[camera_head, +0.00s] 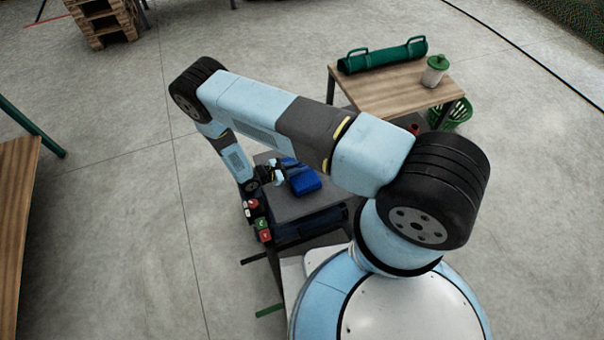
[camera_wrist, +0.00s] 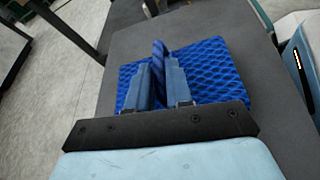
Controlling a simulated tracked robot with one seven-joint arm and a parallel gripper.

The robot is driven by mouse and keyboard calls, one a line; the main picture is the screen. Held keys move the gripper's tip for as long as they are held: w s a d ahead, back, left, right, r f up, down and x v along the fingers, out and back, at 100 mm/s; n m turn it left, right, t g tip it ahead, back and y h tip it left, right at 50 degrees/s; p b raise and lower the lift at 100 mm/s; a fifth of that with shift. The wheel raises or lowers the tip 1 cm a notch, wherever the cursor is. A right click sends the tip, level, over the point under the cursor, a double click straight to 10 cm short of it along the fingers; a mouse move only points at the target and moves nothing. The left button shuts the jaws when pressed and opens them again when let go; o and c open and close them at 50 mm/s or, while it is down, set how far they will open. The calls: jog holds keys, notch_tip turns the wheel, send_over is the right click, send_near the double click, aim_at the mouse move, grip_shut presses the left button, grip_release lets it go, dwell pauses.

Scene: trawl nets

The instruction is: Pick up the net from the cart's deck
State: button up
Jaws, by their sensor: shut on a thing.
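The net is a blue meshed bundle (camera_head: 305,183) lying on the cart's dark grey deck (camera_head: 291,209). In the wrist view the net (camera_wrist: 218,72) spreads flat on the deck (camera_wrist: 130,42), with a raised blue strap or fold in its middle. My gripper (camera_head: 280,172) is over the left part of the net in the head view. In the wrist view my gripper's two fingers (camera_wrist: 160,78) stand on either side of the raised part and are shut on it. The net still appears to rest on the deck; any gap beneath it is hidden.
A wooden table (camera_head: 386,92) at the back right bears a green roll (camera_head: 383,55) and a green-lidded jar (camera_head: 435,71). A green basket (camera_head: 459,114) stands beside it. Small red and green items (camera_head: 257,222) sit at the cart's left side. Another wooden table (camera_head: 14,225) is far left.

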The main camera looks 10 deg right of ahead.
grip_shut()
jog(key=shift+r, duration=0.1)
dwell(1.0)
